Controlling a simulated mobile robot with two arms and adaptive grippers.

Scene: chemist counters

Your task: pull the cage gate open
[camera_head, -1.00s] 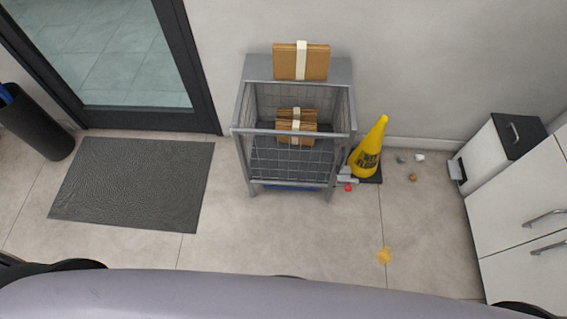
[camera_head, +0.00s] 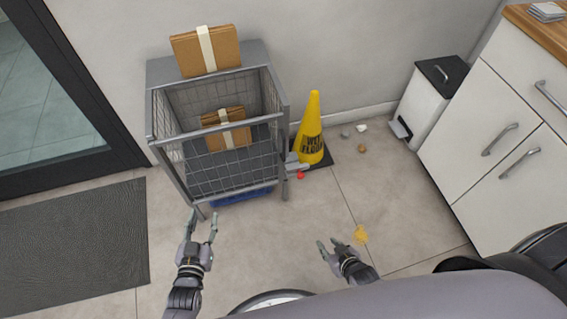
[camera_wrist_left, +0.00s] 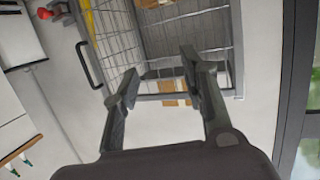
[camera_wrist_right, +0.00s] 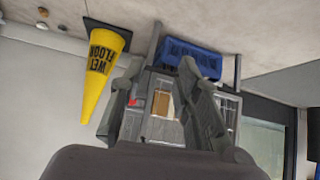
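The grey wire cage (camera_head: 162,72) stands against the wall, left of centre in the head view. Its mesh front gate (camera_head: 235,168) appears closed. A grey latch (camera_head: 293,163) with a red knob (camera_head: 300,175) juts from the gate's right side. In the left wrist view the red knob (camera_wrist_left: 45,13) and a dark handle (camera_wrist_left: 89,66) show at the upper left. My left gripper (camera_head: 202,220) is open and empty, in front of the cage's lower left corner. My right gripper (camera_head: 328,245) is open and empty, right of the cage and below the latch. Neither touches the gate.
A yellow wet-floor cone (camera_head: 311,130) stands just right of the cage. Wrapped packages lie on top (camera_head: 190,55) and inside (camera_head: 222,118). A blue crate (camera_head: 240,196) is underneath. A bin (camera_head: 424,100) and white cabinets (camera_head: 490,150) stand right. Floor in front is mostly clear.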

